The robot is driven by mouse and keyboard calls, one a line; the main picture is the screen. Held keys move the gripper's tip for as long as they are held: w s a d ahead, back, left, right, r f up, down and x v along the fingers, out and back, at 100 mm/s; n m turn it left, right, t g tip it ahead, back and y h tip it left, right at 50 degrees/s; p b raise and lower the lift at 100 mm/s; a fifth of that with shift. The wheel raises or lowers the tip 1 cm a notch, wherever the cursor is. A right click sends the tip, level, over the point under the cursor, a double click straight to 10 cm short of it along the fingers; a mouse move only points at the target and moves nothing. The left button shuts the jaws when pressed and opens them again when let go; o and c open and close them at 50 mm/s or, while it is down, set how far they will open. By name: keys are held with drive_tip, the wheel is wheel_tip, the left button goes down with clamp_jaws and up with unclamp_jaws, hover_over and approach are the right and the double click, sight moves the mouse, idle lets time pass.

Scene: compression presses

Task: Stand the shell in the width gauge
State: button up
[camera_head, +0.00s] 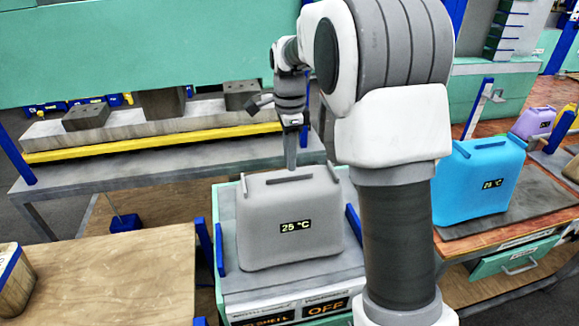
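A grey suitcase-shaped shell (288,225) stands upright in the middle of the view, with a bar handle on top and a display reading 25 °C. It stands on a grey-topped stand (232,284) between blue uprights, which looks like the width gauge. The stand's front labels read "SHELL" and "OFF". My gripper (291,160) points down just above or behind the shell's handle. Whether it touches the handle cannot be told. Only one finger shows clearly, so its opening is unclear.
A blue shell (478,182) stands on a dark plate at right, with a purple one (532,123) behind it. A press with a yellow bar (150,143) is at back left. A wooden table (120,265) at front left is mostly clear. My arm hides the area right of the stand.

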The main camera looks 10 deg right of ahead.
drive_tip(key=s+r+n+t, duration=0.1)
drive_tip(key=s+r+n, duration=0.1)
drive_tip(key=s+r, duration=0.3)
drive_tip(key=s+r+n+t, duration=0.1)
drive_tip(key=s+r+n, duration=0.2)
drive_tip(key=r, duration=0.4)
drive_tip(key=s+f+n+t, duration=0.1)
drive_tip(key=s+f+n, duration=0.1)
drive_tip(key=s+n, duration=0.4)
drive_tip(key=s+f+n+t, duration=0.1)
drive_tip(key=s+n, duration=0.6)
drive_tip(key=s, duration=0.7)
drive_tip(key=shift+s+f+t, duration=0.2)
drive_tip(key=shift+f+t, duration=0.15)
drive_tip(key=shift+t, duration=0.45)
drive_tip(key=shift+d, duration=0.15)
